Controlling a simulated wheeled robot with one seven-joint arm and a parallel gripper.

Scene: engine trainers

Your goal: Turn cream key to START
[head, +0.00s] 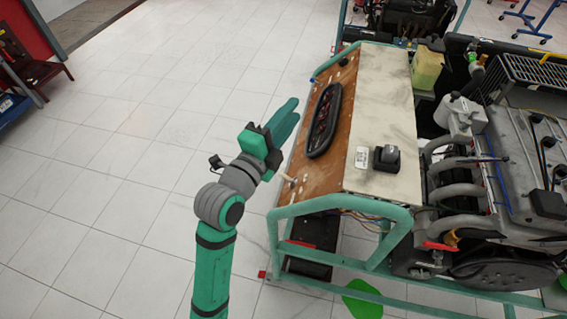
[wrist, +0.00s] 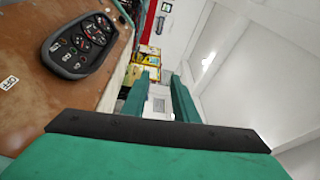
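A small cream piece, which looks like the key (head: 288,178), sticks out at the near lower-left corner of the brown wooden panel (head: 300,196) in the head view. Its exact turn position is too small to tell. My gripper (head: 294,108) is to the left of the panel, above and farther back than the key, and apart from it. In the wrist view my gripper (wrist: 159,100) has its two green fingers spread with nothing between them. That view shows the panel with an OFF label (wrist: 9,83) at the left edge; the key is not in it.
A black gauge cluster (head: 324,120) is on the panel and also shows in the wrist view (wrist: 80,44). A black box (head: 387,158) stands on the cream top cover (head: 384,105). A green tube frame (head: 340,205) edges the trainer, with the engine (head: 520,150) to the right.

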